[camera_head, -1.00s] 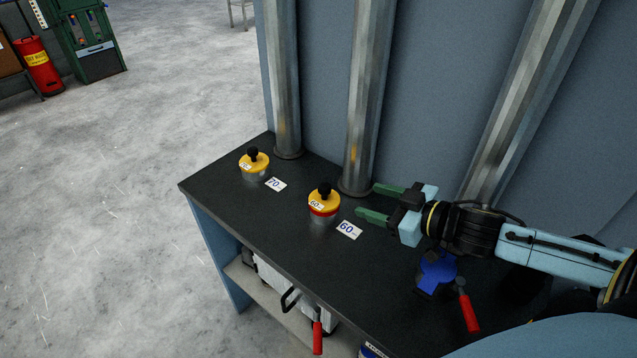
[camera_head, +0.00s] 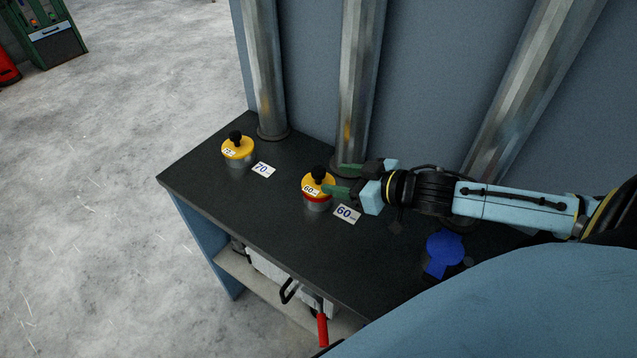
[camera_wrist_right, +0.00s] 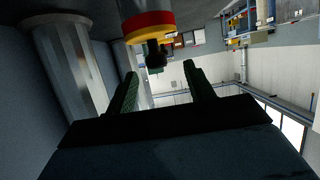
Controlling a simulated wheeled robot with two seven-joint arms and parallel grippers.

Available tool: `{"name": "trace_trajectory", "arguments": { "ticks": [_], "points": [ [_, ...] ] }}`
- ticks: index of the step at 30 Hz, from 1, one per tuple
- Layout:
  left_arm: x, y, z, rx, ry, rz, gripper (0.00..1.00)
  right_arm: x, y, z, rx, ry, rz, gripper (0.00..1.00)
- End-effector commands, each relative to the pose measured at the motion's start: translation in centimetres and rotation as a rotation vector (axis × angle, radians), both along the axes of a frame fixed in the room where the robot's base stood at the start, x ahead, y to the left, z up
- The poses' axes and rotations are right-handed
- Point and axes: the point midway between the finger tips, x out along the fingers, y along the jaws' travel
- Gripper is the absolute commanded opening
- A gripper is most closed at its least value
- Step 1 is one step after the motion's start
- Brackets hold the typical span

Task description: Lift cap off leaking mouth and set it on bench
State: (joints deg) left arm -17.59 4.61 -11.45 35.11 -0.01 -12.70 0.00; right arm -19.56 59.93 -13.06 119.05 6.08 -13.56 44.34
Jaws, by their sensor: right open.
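A yellow cap marked 60 (camera_head: 313,191), with a black knob (camera_head: 318,173) on top and a red ring below, sits upright on a short grey mouth (camera_head: 317,207) on the dark bench (camera_head: 270,225). A second yellow cap (camera_head: 236,151) with a black knob sits on another grey mouth at the left. My right gripper (camera_head: 338,178) is open beside the 60 cap's knob. In the right wrist view the knob (camera_wrist_right: 155,56) shows between and just beyond the green fingertips; contact cannot be told. No leak is visible. My left gripper is not in view.
White cards reading 70 (camera_head: 263,170) and 60 (camera_head: 346,214) lie on the bench. Metal pipes (camera_head: 360,80) rise behind the caps. A blue fixture (camera_head: 444,252) stands at the right. The bench's front middle is clear.

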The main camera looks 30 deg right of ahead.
Motion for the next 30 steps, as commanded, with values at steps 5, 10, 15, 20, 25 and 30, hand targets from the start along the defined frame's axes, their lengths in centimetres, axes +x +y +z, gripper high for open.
{"name": "trace_trajectory", "arguments": {
  "ticks": [5,10,15,20,25,30],
  "points": [
    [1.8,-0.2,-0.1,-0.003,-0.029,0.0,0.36,1.3,0.5,-0.5,-0.001,-0.001,-0.001,0.53],
    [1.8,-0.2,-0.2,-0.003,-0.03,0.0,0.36,1.7,0.7,-0.7,-0.001,0.0,0.0,0.53],
    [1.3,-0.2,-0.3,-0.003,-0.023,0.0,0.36,2.7,0.8,-1.1,-0.001,-0.003,0.0,0.53],
    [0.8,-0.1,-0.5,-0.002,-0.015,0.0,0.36,4.5,1.1,-1.9,-0.001,-0.004,0.0,0.53],
    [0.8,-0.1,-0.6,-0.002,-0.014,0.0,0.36,5.8,1.7,-2.6,0.001,-0.003,0.0,0.53],
    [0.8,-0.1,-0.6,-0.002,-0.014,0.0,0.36,6.3,1.9,-2.8,-0.001,0.0,0.0,0.53]
  ]
}}
